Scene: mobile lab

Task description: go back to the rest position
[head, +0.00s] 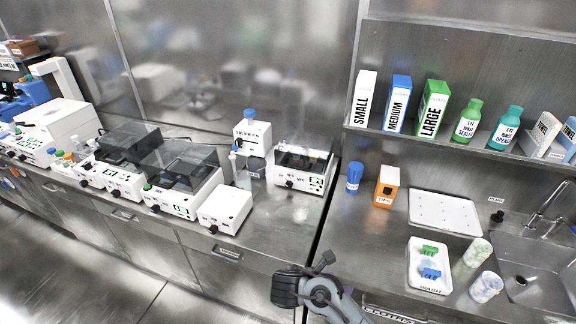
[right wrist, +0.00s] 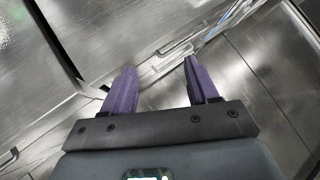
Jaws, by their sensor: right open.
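My right gripper (right wrist: 160,65) shows in the right wrist view with two purple fingers spread apart and nothing between them. It points down past the steel cabinet fronts (right wrist: 110,30) toward the floor. In the head view, part of my arm (head: 310,290) is at the bottom centre, in front of the counter edge; its gripper fingers are not visible there. My left gripper is in neither view.
The counter (head: 275,215) carries several white lab machines (head: 225,208). A shelf (head: 400,140) holds boxes and bottles.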

